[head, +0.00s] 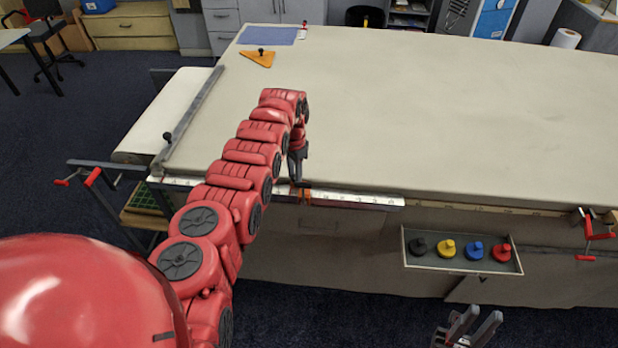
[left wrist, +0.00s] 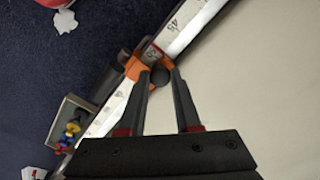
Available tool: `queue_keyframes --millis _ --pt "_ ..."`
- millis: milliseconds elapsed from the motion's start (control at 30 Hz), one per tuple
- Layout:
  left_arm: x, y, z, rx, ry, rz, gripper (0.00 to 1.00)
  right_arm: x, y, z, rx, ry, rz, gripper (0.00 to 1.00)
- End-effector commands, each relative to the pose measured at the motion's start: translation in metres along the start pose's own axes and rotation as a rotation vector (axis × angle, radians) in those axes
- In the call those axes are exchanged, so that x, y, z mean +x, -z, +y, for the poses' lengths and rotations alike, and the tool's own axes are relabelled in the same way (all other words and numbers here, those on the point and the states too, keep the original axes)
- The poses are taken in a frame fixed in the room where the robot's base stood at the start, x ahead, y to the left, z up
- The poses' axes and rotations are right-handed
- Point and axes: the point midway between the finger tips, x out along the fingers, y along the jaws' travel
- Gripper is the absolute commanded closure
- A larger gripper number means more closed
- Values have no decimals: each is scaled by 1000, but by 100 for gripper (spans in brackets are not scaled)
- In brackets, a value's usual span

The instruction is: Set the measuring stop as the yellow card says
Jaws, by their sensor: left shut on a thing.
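The measuring stop is an orange slider (head: 306,196) on the white ruler (head: 352,200) along the table's front edge. In the left wrist view the orange stop (left wrist: 137,69) straddles the ruler (left wrist: 197,22) and has a dark round knob (left wrist: 159,77). My left gripper (head: 296,182) is down at the stop; its fingers (left wrist: 158,72) are shut on the knob, one on each side. A "45" shows on the ruler beyond the stop; the mark at the stop is too small to read surely. My right gripper (head: 474,326) is open and empty, below the tray. I cannot make out a yellow card.
A tray (head: 463,271) with black, yellow, blue and red knobbed pieces hangs at the table front. A red clamp (head: 590,236) is at the right edge. An orange triangle (head: 258,59) and a blue mat (head: 268,36) lie at the far left. The tabletop (head: 450,110) is otherwise largely clear.

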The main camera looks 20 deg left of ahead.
Motion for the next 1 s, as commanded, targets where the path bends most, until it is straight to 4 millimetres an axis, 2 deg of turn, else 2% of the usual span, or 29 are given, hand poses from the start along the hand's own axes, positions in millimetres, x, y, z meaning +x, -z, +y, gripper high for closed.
queue_keyframes --millis 100,433,600,967,1000 --pt "0 -18 -16 -6 -2 -5 100 7 1 0 0 0 0 73" --pt "2 -54 -52 -4 -2 -5 100 3 0 0 0 0 0 73" --pt "1 -60 -59 -1 -1 -3 100 2 0 0 0 0 0 73" --pt "1 -61 -60 0 0 -3 100 2 0 0 0 0 0 73" --pt "1 -61 -60 0 0 -3 65 2 0 0 0 0 0 73"
